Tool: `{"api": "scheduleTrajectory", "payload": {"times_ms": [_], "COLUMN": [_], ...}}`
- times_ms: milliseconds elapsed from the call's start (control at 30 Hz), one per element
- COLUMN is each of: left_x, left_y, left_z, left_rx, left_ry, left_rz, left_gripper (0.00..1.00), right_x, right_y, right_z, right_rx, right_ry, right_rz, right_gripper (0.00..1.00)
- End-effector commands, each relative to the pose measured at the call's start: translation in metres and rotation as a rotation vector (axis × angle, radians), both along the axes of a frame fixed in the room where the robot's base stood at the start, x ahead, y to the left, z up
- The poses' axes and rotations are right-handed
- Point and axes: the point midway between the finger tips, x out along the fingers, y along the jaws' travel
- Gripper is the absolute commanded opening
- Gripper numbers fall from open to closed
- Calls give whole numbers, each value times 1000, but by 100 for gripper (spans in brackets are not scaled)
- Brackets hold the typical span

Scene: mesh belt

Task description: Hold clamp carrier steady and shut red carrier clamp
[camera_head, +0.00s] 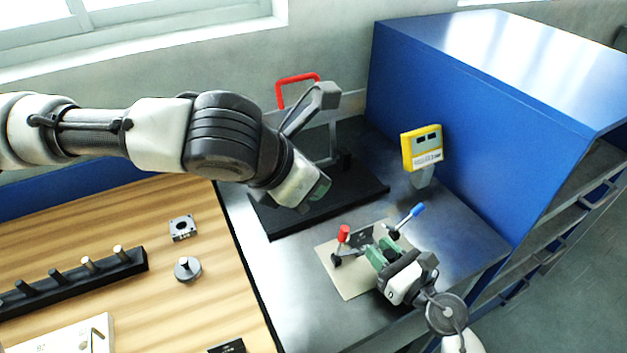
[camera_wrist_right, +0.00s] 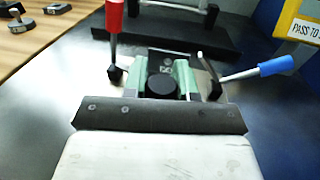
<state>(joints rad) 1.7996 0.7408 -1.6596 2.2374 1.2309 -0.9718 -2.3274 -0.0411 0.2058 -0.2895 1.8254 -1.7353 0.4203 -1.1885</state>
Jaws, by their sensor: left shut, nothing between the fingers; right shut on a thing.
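The clamp carrier (camera_head: 359,239) is a dark block on a tan sheet (camera_head: 343,279) on the steel bench. Its red clamp handle (camera_head: 343,233) stands upright at its left; in the right wrist view the red handle (camera_wrist_right: 114,17) also points up. A blue clamp handle (camera_head: 411,212) leans outward at its right, low and slanted in the right wrist view (camera_wrist_right: 268,68). My right gripper (camera_head: 378,250) is shut on the carrier, its green fingers (camera_wrist_right: 162,78) at the near side. My left gripper (camera_head: 319,190) is shut and empty, above and left of the carrier.
A black base (camera_head: 275,217) with a red-handled press (camera_head: 297,79) stands behind. A yellow display (camera_head: 422,147) and a blue cabinet (camera_head: 470,130) stand at the right. A wooden table (camera_head: 190,275) with small parts lies left.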

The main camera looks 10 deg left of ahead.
Motion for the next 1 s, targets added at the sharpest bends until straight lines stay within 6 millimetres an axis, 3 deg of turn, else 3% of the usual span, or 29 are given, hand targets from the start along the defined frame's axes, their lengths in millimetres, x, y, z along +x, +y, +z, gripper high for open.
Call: {"api": "scheduleTrajectory", "payload": {"times_ms": [367,400,567,867,1000], "left_x": [0,0,0,0,0], "left_y": [0,0,0,0,0], "left_z": [1,0,0,0,0], "left_rx": [0,0,-1,-1,-1], "left_ry": [1,1,1,1,1], "left_rz": [-1,-1,0,0,0], "left_gripper": [0,0,0,0,0], "right_x": [0,0,0,-1,-12], "right_y": [0,0,0,-1,-11], "right_z": [0,0,0,0,-1], "right_rx": [0,0,0,-1,-3], "right_ry": [0,0,0,1,2], "right_rz": [0,0,0,0,0], "right_gripper": [0,33,57,57,57]}}
